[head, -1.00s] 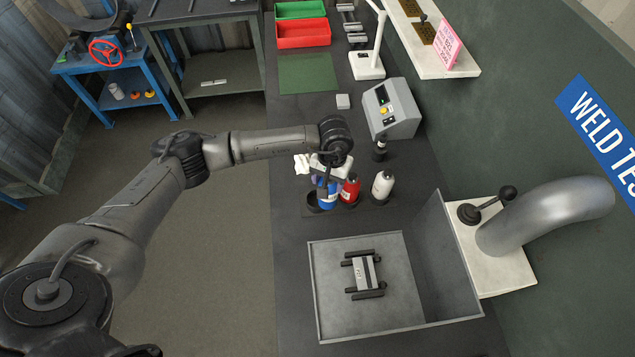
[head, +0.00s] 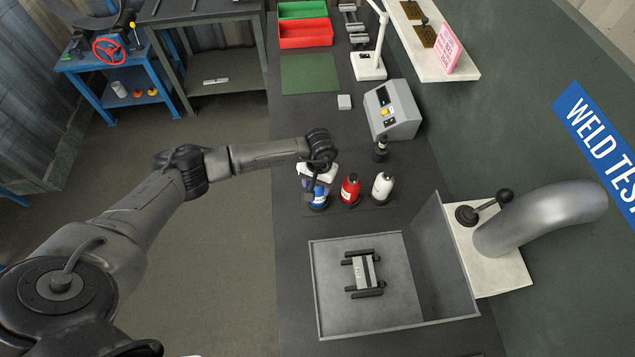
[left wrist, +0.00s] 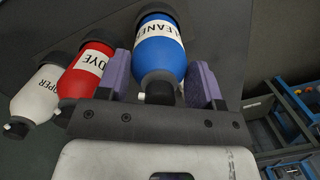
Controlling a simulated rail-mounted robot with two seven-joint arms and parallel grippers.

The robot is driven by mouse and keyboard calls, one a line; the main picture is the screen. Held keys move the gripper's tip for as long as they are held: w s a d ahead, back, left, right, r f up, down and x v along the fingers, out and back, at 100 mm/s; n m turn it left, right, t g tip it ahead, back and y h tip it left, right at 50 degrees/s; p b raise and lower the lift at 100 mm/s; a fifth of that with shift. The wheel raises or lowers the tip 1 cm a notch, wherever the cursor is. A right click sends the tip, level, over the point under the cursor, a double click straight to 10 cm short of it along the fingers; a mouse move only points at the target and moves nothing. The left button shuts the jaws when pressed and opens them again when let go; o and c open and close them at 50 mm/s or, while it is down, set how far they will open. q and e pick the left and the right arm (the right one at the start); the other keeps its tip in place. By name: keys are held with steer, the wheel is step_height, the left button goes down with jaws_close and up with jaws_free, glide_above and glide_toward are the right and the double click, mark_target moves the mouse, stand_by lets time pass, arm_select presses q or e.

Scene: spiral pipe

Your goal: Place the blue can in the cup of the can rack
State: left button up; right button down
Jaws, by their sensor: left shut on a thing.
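The blue can (head: 318,194), labelled CLEANER in the left wrist view (left wrist: 160,50), stands about upright at the left cup of the can rack (head: 378,211). My left gripper (head: 317,184) is over its top, shut on it. The purple finger pads lie on both sides of the can in the left wrist view (left wrist: 160,88). A dark cup rim (head: 317,208) shows around the can's lower end. I cannot tell whether the can rests on the cup's floor. My right gripper is not in view.
A red can (head: 350,188) and a white can (head: 382,185) stand in the cups to the right, close by. A grey open tray (head: 325,290) with a small fixture lies in front. A grey control box (head: 395,110) stands behind.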

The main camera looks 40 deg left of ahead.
arm_select(q)
steer(key=shift+f, duration=0.15)
steer(key=o, duration=1.3)
steer(key=shift+o, duration=0.7)
